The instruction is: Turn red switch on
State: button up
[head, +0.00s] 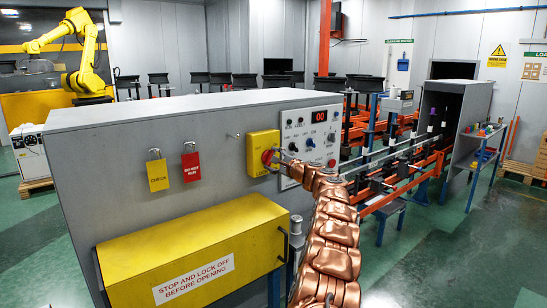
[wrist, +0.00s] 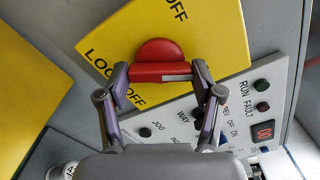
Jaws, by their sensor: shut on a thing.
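The red switch (head: 267,157) is a round knob with a raised bar, on a yellow plate (head: 263,137) marked with lock-off lettering, fixed to the front of the grey cabinet. In the wrist view the red switch (wrist: 160,56) shows close up, its bar (wrist: 160,72) lying nearly level across the picture. My gripper (head: 279,160) is at the switch in the head view, and its arm partly covers that area. In the wrist view my gripper (wrist: 160,76) has one fingertip at each end of the bar and is shut on it.
A control panel (head: 312,140) with buttons and a red display is right of the switch. Yellow (head: 158,175) and red (head: 191,166) padlock tags hang to the left. A yellow box (head: 190,240) juts out below. Green floor is open at the right front.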

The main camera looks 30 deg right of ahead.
jog(key=shift+m+p, duration=0.7)
jog(key=shift+m, duration=0.9)
jog(key=o, duration=1.1)
jog(key=shift+o, duration=0.2)
jog(key=shift+s, duration=0.1)
jog(key=s+d, duration=0.2)
jog(key=s, duration=0.9)
jog(key=shift+s, duration=0.35)
jog(key=shift+a, duration=0.1)
